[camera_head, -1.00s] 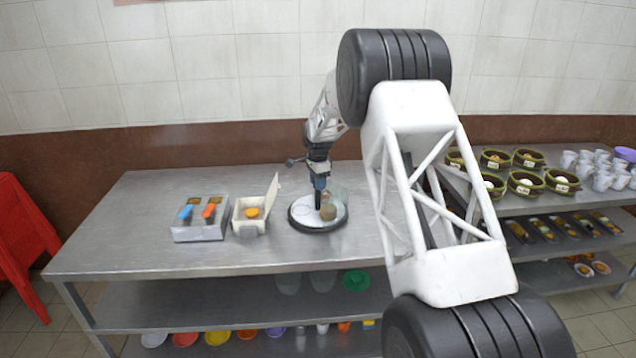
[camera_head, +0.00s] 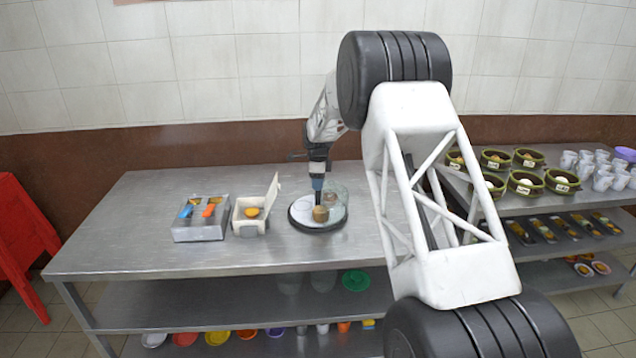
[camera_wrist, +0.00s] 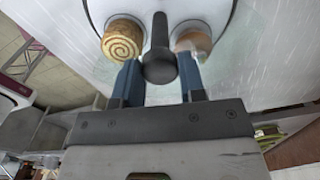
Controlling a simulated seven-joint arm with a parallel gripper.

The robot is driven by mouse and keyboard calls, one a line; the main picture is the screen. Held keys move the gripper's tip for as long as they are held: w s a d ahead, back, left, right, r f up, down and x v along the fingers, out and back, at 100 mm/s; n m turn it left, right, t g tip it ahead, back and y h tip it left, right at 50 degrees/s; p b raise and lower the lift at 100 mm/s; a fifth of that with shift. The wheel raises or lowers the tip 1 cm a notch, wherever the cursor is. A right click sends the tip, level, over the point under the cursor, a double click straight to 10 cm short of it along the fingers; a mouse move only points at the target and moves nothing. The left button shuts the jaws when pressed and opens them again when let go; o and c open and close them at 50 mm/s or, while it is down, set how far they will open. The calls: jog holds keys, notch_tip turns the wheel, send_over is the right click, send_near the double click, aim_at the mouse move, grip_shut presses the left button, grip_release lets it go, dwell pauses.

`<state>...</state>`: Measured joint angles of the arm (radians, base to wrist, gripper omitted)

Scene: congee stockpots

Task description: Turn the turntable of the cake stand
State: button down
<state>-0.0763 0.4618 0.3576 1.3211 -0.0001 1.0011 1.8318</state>
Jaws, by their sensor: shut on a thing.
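In the head view one brown piece (camera_head: 320,214) shows under my gripper. The knob is hidden there.
A clear, greenish glass-like piece (camera_head: 337,193) is at the turntable's back right. A white open-lidded box (camera_head: 248,227) and a steel holder with blue and orange handles (camera_head: 200,231) stand left. The table's front left is bare.

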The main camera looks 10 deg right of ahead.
jog(key=shift+m, duration=0.4)
dwell(0.3)
jog(key=c, duration=0.7)
grip_release()
jog(key=shift+r, duration=0.1)
jog(key=shift+r, duration=3.8)
jog(key=shift+r, duration=0.1)
